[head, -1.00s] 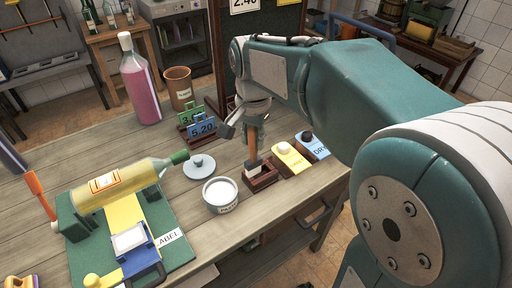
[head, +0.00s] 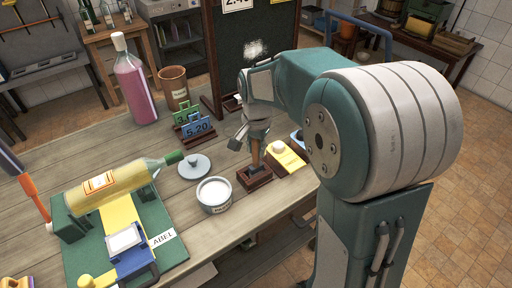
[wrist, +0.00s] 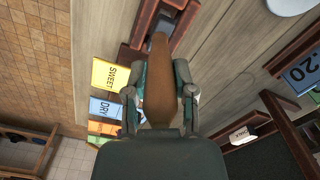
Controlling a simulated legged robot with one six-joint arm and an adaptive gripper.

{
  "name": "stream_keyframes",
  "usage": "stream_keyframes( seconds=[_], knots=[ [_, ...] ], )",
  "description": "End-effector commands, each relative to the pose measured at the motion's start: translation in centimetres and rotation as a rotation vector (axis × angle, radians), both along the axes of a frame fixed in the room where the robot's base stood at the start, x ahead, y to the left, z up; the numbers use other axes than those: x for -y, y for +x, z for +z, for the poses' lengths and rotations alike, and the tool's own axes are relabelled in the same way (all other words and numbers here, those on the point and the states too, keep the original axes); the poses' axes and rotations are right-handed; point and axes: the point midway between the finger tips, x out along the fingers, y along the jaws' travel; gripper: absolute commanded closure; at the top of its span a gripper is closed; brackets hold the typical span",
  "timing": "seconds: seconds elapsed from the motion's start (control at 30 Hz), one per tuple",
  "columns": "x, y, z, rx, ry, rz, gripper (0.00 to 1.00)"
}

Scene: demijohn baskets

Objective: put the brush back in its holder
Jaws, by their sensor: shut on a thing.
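The brush (head: 255,153) has an orange-brown handle and stands roughly upright in the head view. My gripper (head: 250,139) is shut on the handle from above. The wrist view shows the handle (wrist: 159,90) between the two fingers of my gripper (wrist: 162,76). The holder (head: 255,182) is a small dark reddish-brown wooden box on the table, directly under the brush. It also shows beyond the handle in the wrist view (wrist: 186,38). The brush's lower end meets or enters the holder. Its bristles are hidden, and I cannot tell how deep it sits.
A white pot (head: 214,196) stands just left of the holder, with a grey lid (head: 194,167) behind it. Price cards (head: 198,129) stand behind. A yellow bottle (head: 115,188) lies on a green cradle at left.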

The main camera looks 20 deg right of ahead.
Motion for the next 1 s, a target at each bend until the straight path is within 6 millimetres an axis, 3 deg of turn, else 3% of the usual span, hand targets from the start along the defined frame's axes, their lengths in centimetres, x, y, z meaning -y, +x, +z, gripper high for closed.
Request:
stream_keyframes(
  seconds=[0.07, 0.1, 0.17, 0.63, 1.0],
  knots=[
    [-0.1, 0.0, -0.2, -0.001, -0.001, 0.001, 1.0],
    [-0.1, 0.0, -0.2, -0.001, -0.001, 0.001, 0.53],
    [-0.1, 0.0, -0.2, -0.001, -0.001, 0.001, 0.32],
    [0.0, 0.1, 0.7, 0.003, 0.0, 0.001, 0.32],
    [-0.1, 0.0, 7.9, 0.005, -0.001, 0.001, 0.32]
  ],
)
